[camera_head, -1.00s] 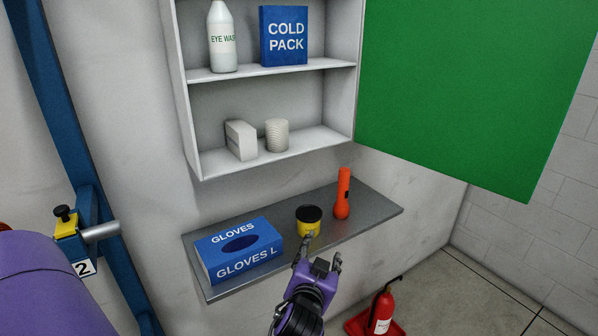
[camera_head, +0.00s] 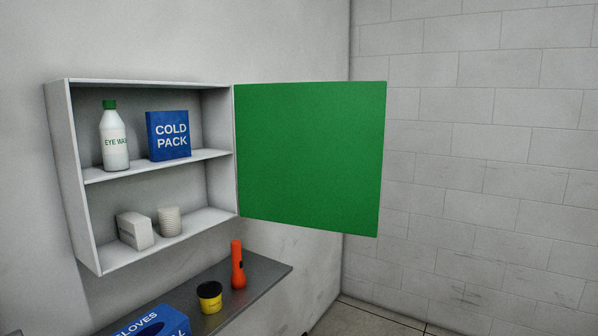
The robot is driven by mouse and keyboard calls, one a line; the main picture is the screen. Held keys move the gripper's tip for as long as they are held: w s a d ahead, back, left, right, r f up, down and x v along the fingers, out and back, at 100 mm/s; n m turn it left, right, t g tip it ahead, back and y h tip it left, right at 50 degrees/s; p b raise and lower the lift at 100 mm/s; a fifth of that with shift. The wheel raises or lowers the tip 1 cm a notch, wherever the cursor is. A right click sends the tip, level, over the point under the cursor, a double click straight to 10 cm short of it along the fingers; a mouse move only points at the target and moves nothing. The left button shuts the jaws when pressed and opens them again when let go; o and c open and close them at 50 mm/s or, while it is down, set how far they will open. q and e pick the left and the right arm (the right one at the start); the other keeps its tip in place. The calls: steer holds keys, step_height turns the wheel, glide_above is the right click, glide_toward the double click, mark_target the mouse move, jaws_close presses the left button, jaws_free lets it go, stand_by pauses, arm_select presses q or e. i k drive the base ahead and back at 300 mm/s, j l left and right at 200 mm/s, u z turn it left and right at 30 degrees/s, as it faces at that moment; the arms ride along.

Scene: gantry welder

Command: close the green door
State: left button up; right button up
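The green door (camera_head: 310,155) stands wide open, hinged on the right side of a white wall cabinet (camera_head: 58,180). It reaches out to the right of the cabinet opening. Inside the cabinet, an eye wash bottle (camera_head: 114,140) and a blue cold pack box (camera_head: 169,136) stand on the upper shelf. A white box (camera_head: 134,231) and a white roll (camera_head: 169,221) are on the cabinet floor. Neither of my grippers is in the head view.
Below the cabinet a grey shelf (camera_head: 262,283) holds a blue gloves box (camera_head: 150,325), a yellow jar with a black lid (camera_head: 209,297) and an orange flashlight (camera_head: 237,265). A block wall (camera_head: 480,150) is at the right. The space before the door looks clear.

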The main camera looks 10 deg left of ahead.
mark_target(309, 155)
steer(key=k+u, duration=0.25)
steer(key=k, duration=0.2)
steer(key=k+j+u, duration=0.2)
steer(key=k, duration=0.2)
steer(key=u, duration=1.8)
steer(key=l+u, duration=0.3)
steer(key=u, duration=0.2)
steer(key=l+u, duration=0.3)
steer(key=u, duration=0.15)
steer(key=k+l, duration=0.2)
steer(key=l, duration=0.45)
steer(key=k+l, duration=0.15)
steer(key=l, duration=0.5)
steer(key=k+l, duration=0.2)
steer(key=l, duration=0.4)
steer(key=k+l, duration=0.2)
steer(key=l, duration=0.45)
steer(key=k+l, duration=0.15)
steer(key=l, duration=0.5)
steer(key=k+l, duration=0.2)
steer(key=l, duration=0.45)
steer(key=k+l, duration=0.2)
steer(key=l, duration=0.45)
steer(key=k+l, duration=0.2)
steer(key=l, duration=0.4)
